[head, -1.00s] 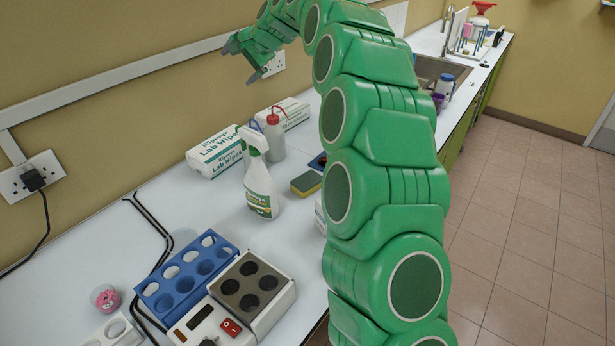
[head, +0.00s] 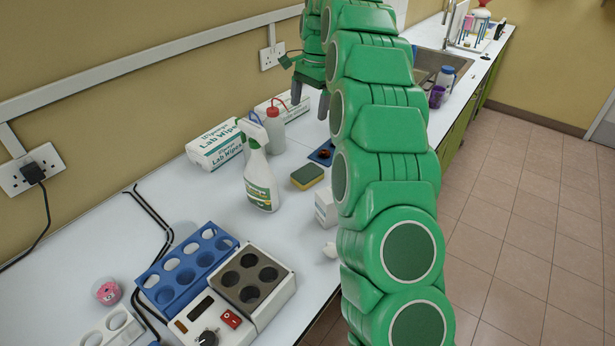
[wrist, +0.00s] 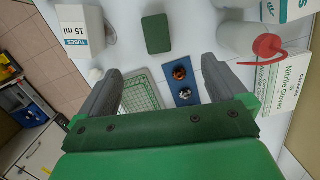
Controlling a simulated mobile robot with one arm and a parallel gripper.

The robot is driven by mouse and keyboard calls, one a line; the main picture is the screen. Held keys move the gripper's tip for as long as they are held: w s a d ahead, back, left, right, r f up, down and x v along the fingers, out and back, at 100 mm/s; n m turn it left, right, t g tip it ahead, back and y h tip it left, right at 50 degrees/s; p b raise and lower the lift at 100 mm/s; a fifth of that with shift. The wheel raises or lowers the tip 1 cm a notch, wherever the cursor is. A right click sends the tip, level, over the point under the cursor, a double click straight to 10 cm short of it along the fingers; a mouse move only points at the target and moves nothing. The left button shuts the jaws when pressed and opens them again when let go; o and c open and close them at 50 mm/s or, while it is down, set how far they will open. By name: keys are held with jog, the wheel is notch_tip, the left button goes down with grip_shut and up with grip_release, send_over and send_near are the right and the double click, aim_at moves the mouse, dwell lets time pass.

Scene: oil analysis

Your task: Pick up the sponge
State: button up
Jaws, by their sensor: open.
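The sponge (head: 307,177) is green on top and yellow below. It lies flat on the white bench, right of the spray bottle (head: 259,170). In the wrist view the sponge (wrist: 157,33) shows its green face, ahead of and between the fingers. My gripper (head: 309,104) hangs above the bench, beyond and higher than the sponge, fingers pointing down. In the wrist view my gripper (wrist: 157,75) is open with nothing between its fingers. It is apart from the sponge.
A red-capped wash bottle (head: 275,132) and wipes boxes (head: 215,145) stand near the wall. A blue tray (wrist: 183,88) with small round items lies near the gripper. A white tubes box (head: 326,209) stands at the bench edge. A blue rack (head: 190,268) and heating block (head: 250,280) are nearer.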

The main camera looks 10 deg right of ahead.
send_over(308, 172)
jog(key=d, duration=0.1)
jog(key=f, duration=1.5)
jog(key=shift+w+f, duration=0.25)
jog(key=shift+f, duration=0.15)
jog(key=shift+s+a+f, duration=0.1)
jog(key=shift+a+f, duration=0.05)
jog(key=shift+f, duration=1.1)
jog(key=shift+s+a+f, duration=0.1)
jog(key=shift+a+f, duration=0.1)
jog(key=shift+f, duration=1.1)
jog(key=shift+s+a+f, duration=0.1)
jog(key=shift+a+f, duration=0.05)
jog(key=shift+f, duration=1.1)
jog(key=shift+w, duration=0.1)
jog(key=shift+c, duration=0.5)
jog(key=c, duration=1)
